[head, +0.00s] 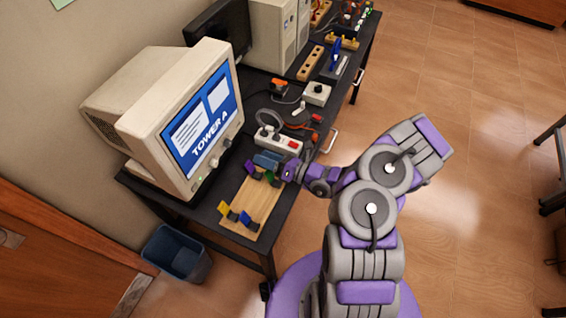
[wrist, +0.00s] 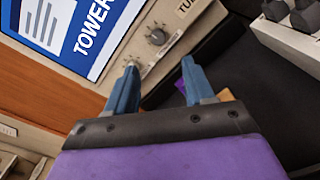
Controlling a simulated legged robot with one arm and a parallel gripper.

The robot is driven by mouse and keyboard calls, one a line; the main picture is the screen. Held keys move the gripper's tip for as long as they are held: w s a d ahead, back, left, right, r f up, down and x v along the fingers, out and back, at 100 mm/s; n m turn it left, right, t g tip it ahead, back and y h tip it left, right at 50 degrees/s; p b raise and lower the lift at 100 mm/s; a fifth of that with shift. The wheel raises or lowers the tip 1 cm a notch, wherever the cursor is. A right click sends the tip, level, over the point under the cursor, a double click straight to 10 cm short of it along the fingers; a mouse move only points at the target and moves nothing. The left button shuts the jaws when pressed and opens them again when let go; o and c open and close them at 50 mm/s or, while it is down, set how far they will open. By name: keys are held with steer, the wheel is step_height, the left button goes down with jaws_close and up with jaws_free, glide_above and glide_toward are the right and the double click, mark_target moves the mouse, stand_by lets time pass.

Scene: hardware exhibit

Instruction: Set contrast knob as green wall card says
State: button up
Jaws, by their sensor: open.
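A beige CRT monitor (head: 165,120) stands on the black table, its blue screen reading "TOWER A". Small knobs (head: 227,143) sit on its lower front bezel. In the wrist view a round grey knob (wrist: 156,37) shows on the bezel, just beyond my fingertips. A partly cut-off label beginning "TU" is near it. I cannot tell which knob is contrast. A pale green card (head: 62,3) is on the wall at the top left, mostly out of frame, with no readable text. My gripper (head: 264,162) is open and empty in front of the bezel; it shows in the wrist view (wrist: 160,64).
A wooden board (head: 262,205) with small coloured pieces lies below my gripper. A white power strip (head: 282,140) with a red switch, cables and a white box with a knob (head: 317,93) lie behind. A PC tower (head: 275,35) stands further back. Open floor is right.

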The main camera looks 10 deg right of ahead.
steer(key=p+v, duration=0.1)
steer(key=v, duration=0.5)
stand_by(0.6)
steer(key=s+a+r+n+g+y, duration=0.4)
steer(key=a+r+n+g, duration=0.4)
steer(key=r+n, duration=0.35)
steer(key=s+a+r+n+g+h, duration=0.4)
steer(key=s+r+n+g, duration=0.35)
steer(key=s+n, duration=0.25)
steer(key=s+d+r+n+t+h+b, duration=0.1)
steer(key=s+d+r+n+h, duration=0.5)
steer(key=s+d+n+h, duration=0.6)
steer(key=shift+s+d+t+h, duration=0.85)
steer(key=shift+s+d+h, duration=0.35)
steer(key=shift+s, duration=0.4)
